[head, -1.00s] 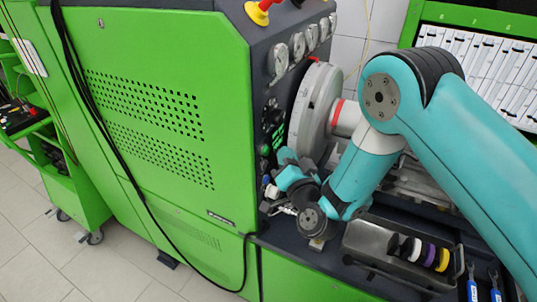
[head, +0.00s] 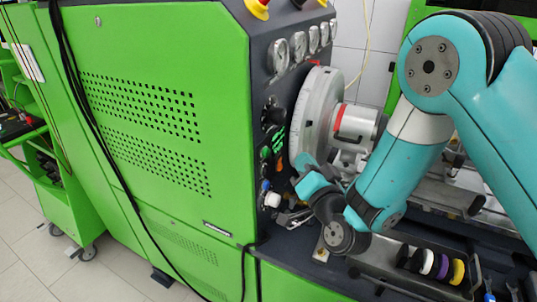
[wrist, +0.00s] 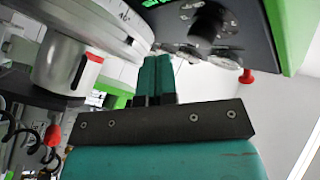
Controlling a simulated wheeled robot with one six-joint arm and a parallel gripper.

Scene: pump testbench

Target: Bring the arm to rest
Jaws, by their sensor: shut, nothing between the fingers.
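My teal arm comes in from the right in the head view and bends down to its wrist, in front of the green test bench (head: 160,60). My gripper (head: 304,163) points up and left, close to the bench's dark control panel and the grey disc. In the wrist view my gripper (wrist: 155,68) shows two teal fingers side by side, pressed together with nothing between them. Contact with the panel or disc cannot be told.
The grey graduated disc (head: 318,110) stands just beside the gripper, with gauges (head: 298,45) above. A tray (head: 395,270) holds several coloured rings (head: 440,265) below the arm. A green cart (head: 70,195) stands at left. Floor (head: 25,225) shows at lower left.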

